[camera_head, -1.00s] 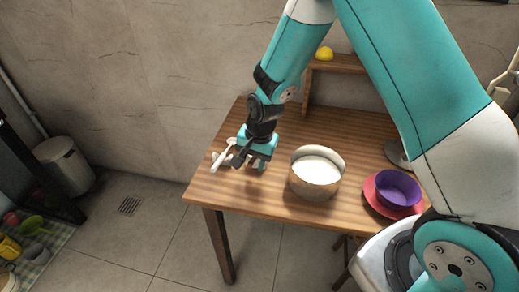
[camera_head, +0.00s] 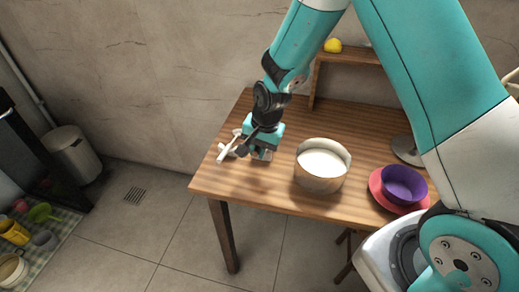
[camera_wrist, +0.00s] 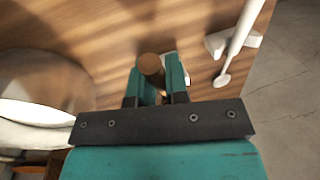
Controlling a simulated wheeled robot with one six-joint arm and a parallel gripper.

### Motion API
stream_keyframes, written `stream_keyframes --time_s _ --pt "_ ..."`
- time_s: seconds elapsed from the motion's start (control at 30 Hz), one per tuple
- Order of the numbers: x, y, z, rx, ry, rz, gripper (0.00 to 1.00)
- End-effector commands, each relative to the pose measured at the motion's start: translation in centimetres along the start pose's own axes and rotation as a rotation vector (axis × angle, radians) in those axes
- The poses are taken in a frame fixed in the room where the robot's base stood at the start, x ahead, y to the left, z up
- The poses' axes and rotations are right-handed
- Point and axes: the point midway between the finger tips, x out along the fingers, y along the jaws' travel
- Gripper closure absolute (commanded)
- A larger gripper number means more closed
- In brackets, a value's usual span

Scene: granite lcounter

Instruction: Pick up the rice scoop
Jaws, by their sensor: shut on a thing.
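My gripper (camera_head: 262,153) is low over the left part of the wooden table, between a white utensil and a pot. In the wrist view, my gripper (camera_wrist: 158,85) is shut on a round, brown, wooden-looking piece (camera_wrist: 151,66), which I take for the handle end of the rice scoop. The rest of the scoop is hidden behind the fingers. A small white patch shows just beyond it. In the head view, my gripper covers the held piece, so I cannot tell whether it touches the table.
A long white utensil (camera_head: 229,150) lies on a white rest to the left of my gripper; it also shows in the wrist view (camera_wrist: 241,32). The pot (camera_head: 320,182) with white contents stands close right. Further right are a purple bowl (camera_head: 404,185) and red plate (camera_head: 379,192).

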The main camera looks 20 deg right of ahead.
Motion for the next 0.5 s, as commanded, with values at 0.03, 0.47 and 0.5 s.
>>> stream_keyframes --time_s 0.03,0.47,0.5 --pt "-0.8 -0.2 -0.1 0.0 0.002 -0.003 1.0" --pt "-12.6 -2.4 -0.1 -0.001 0.005 -0.005 1.0" --pt "-13.6 -2.5 -0.1 0.0 0.005 -0.005 1.0"
